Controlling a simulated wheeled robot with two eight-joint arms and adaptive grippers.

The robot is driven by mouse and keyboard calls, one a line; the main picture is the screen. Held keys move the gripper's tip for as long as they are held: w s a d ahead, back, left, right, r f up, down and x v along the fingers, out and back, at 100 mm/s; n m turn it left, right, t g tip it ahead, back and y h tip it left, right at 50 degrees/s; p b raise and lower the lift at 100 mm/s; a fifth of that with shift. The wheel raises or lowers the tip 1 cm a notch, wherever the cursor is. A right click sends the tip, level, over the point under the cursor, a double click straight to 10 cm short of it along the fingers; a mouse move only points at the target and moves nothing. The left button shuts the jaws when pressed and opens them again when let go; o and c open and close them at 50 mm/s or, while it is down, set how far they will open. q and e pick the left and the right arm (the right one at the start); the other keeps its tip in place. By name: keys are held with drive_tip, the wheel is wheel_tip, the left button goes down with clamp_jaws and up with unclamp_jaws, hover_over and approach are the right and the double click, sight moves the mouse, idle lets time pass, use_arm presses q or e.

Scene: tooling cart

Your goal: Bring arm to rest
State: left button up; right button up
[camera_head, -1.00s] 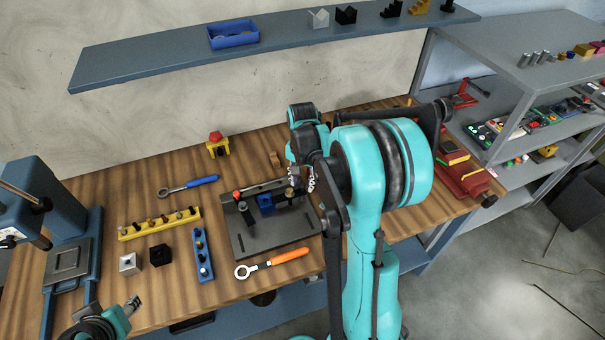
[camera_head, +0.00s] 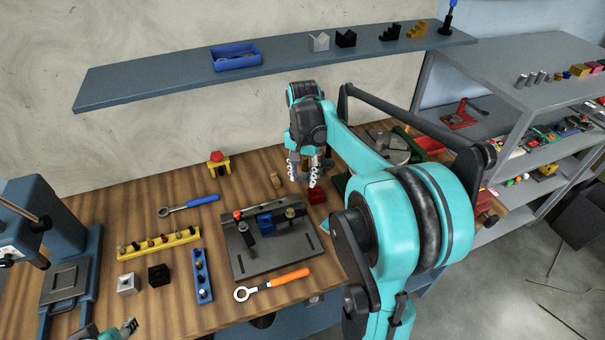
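My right arm reaches in from the lower right over the wooden bench. Its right gripper (camera_head: 304,172) points down above the back of the bench, behind the grey fixture plate (camera_head: 270,262). Its fingers look spread apart with nothing between them. A small red block (camera_head: 316,195) sits on the bench just below and right of the fingertips. My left gripper (camera_head: 118,331) shows only in part at the bottom left edge; whether it is open or shut is not clear.
An orange-handled wrench (camera_head: 290,278), a blue rack (camera_head: 202,275), a yellow rack (camera_head: 158,244) and a blue-handled wrench (camera_head: 190,205) lie on the bench. A blue press (camera_head: 50,225) stands left. A wall shelf (camera_head: 160,87) hangs above. Grey shelving (camera_head: 500,75) stands right.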

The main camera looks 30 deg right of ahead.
use_arm(q)
wheel_tip(320, 180, down, 6)
drive_tip(key=b, duration=0.6)
use_arm(e)
drive_tip(key=s+a+f+n+t, duration=0.3)
drive_tip(key=s+a+n, duration=0.3)
drive_tip(key=a, duration=0.3)
drive_tip(key=s+a+f+n+t, duration=0.4)
drive_tip(key=s+a+n, duration=0.1)
drive_tip(key=s+a, duration=0.3)
drive_tip(key=shift+a+f+n, duration=0.25)
drive_tip(key=shift+a+n, duration=0.15)
drive_tip(key=shift+a, duration=0.1)
use_arm(q)
drive_tip(key=shift+o, duration=0.2)
idle(1.0)
